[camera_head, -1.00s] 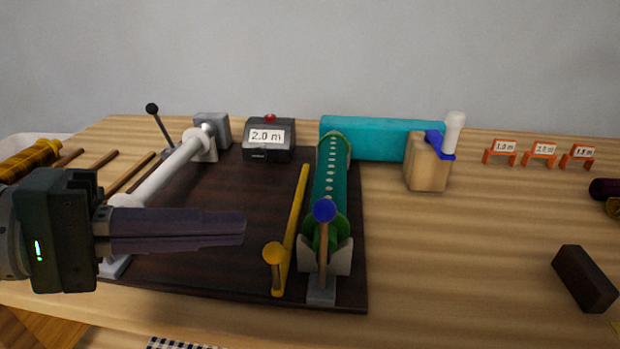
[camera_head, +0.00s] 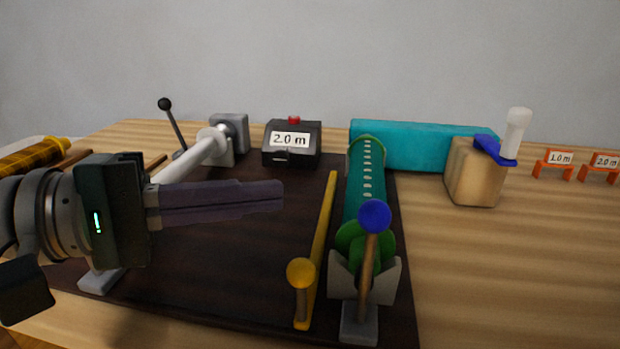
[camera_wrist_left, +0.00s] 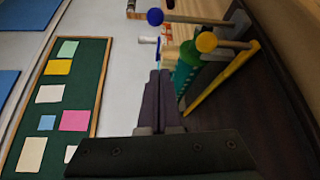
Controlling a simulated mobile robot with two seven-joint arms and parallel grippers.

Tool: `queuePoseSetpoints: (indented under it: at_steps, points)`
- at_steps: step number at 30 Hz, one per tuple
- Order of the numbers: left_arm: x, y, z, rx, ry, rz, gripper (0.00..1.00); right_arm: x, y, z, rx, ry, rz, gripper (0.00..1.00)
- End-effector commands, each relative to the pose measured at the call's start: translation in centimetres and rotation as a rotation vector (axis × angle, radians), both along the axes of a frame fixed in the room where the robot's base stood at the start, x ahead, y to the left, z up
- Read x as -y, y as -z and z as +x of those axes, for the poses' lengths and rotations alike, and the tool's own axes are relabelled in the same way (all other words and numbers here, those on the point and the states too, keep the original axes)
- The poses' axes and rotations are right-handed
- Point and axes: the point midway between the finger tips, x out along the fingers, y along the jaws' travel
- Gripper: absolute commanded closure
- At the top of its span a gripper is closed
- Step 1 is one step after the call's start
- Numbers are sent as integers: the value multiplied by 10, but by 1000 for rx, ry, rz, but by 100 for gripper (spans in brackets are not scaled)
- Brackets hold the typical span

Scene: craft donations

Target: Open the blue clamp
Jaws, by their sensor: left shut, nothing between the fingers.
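The blue clamp shows as a brown lever with a blue ball knob (camera_head: 374,217), standing upright on a grey foot in front of the green spool and its pale cradle (camera_head: 346,280). The blue knob also shows near the top of the left wrist view (camera_wrist_left: 155,17). My left gripper (camera_head: 281,195) is shut and empty, pointing right over the dark board, left of the blue knob and apart from it. Its purple-grey fingers also show in the left wrist view (camera_wrist_left: 160,78). My right gripper is out of view.
A yellow bar with a yellow ball knob (camera_head: 301,273) lies between my left gripper and the blue lever. A white roller (camera_head: 195,158), a "2.0 m" box (camera_head: 291,145) and a wooden block with a blue bracket (camera_head: 474,175) stand around.

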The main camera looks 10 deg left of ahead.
Motion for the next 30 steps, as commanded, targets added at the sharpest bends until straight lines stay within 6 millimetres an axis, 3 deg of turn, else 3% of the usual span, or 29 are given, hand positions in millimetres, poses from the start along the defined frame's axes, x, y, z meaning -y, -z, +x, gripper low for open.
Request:
queuePoseSetpoints:
  at_steps: [11,18,30]
  points:
    - [70,7,40,2,3,-3,100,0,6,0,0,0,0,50]
    - [74,0,7,-1,-1,1,100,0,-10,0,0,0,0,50]
    - [75,0,0,-1,-1,1,100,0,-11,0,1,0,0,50]
